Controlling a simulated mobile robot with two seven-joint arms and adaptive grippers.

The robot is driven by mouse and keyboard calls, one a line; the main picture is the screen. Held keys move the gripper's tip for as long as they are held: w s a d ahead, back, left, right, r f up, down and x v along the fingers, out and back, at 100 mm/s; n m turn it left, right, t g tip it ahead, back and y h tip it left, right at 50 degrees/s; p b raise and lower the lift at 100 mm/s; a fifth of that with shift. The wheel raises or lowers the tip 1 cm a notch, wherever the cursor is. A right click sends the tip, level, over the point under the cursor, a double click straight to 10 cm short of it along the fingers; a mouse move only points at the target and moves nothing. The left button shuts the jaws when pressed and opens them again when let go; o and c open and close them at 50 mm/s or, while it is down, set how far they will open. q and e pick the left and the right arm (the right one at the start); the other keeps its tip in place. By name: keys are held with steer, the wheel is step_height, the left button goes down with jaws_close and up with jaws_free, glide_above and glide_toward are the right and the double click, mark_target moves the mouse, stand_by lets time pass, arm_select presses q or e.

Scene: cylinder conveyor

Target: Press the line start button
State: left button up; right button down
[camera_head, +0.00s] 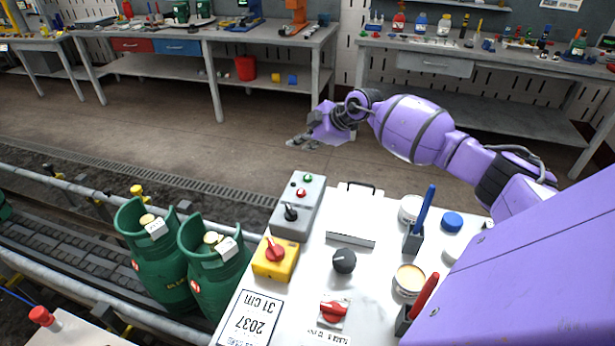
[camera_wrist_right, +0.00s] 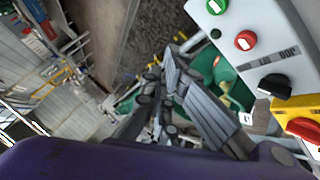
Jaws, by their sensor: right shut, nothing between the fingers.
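A grey control box (camera_head: 283,222) stands on the white panel top. It carries a green button (camera_head: 307,178), a red button (camera_head: 301,193) and a black selector knob (camera_head: 290,212). In the right wrist view the green button (camera_wrist_right: 217,6) and red button (camera_wrist_right: 245,40) show at the upper right. I cannot read which label marks line start. My right gripper (camera_head: 300,141) is shut and empty, apart from the box and beyond its far end in the head view. In the wrist view its fingers (camera_wrist_right: 165,82) are left of the box. My left gripper is not in view.
A yellow box with a red knob (camera_head: 275,252) adjoins the grey box. The white panel top (camera_head: 382,240) also bears a black knob (camera_head: 344,261), a red switch (camera_head: 333,308), tins and markers. Green gas cylinders (camera_head: 213,272) stand on the conveyor at left.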

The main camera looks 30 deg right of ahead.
steer(key=f, duration=0.2)
steer(key=b, duration=0.4)
glide_above(308, 178)
steer(key=a, duration=0.2)
steer(key=f, duration=0.5)
steer(key=shift+w+d+f, duration=0.15)
steer(key=shift+d+f, duration=0.05)
steer(key=shift+f, duration=0.75)
steer(key=shift+w, duration=0.1)
steer(key=shift+f+p, duration=0.2)
steer(key=shift+p, duration=0.1)
steer(key=shift+f, duration=0.15)
steer(key=shift+f, duration=0.1)
